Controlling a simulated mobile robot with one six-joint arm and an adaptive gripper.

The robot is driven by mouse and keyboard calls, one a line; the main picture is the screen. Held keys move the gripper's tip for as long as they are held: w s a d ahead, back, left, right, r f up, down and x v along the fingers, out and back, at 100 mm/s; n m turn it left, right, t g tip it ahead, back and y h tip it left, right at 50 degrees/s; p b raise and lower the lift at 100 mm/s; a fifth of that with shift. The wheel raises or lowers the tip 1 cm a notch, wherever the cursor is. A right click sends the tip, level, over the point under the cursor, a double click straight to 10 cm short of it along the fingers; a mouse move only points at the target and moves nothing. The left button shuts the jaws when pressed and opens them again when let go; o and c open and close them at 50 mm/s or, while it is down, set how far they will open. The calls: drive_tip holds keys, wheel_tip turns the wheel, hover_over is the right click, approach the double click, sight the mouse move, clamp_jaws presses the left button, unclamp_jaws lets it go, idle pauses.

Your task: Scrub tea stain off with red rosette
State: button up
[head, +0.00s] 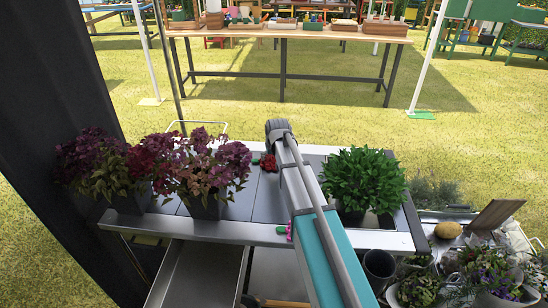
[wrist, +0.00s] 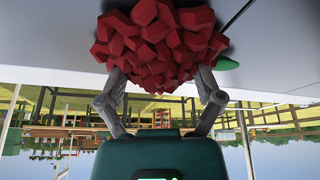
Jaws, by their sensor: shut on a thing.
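The red rosette (wrist: 160,42) is a chunky cluster of red, faceted petals with a bit of green at its side. In the wrist view my gripper (wrist: 161,78) has its two grey fingers closed on either side of it. In the head view the red rosette (head: 267,162) shows at the left of my arm, low over the grey cart top (head: 265,205). I cannot tell whether it touches the surface. My arm hides most of the gripper in the head view. No tea stain can be made out; the rosette and arm cover part of the top.
Purple flowers in pots (head: 207,180) stand left on the cart top, a leafy green plant (head: 362,180) right. An open drawer (head: 195,275) juts out in front. A lower side tray holds a yellow fruit (head: 448,229) and plants.

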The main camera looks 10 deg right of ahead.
drive_tip(key=shift+w+a+f, duration=0.1)
drive_tip(key=shift+w+a, duration=0.1)
drive_tip(key=shift+a, duration=0.55)
drive_tip(key=shift+w+a, duration=0.2)
drive_tip(key=shift+a, duration=0.5)
drive_tip(key=shift+d, duration=0.15)
drive_tip(key=shift+s+d, duration=0.3)
drive_tip(key=shift+d, duration=0.55)
drive_tip(key=shift+s+d, duration=0.3)
drive_tip(key=shift+d, duration=0.55)
drive_tip(key=shift+d, duration=0.1)
drive_tip(key=shift+s+d, duration=0.25)
drive_tip(key=shift+d, duration=0.65)
drive_tip(key=shift+s+d, duration=0.2)
drive_tip(key=shift+d, duration=0.65)
drive_tip(key=shift+r+p, duration=3)
drive_tip(key=shift+r, duration=0.1)
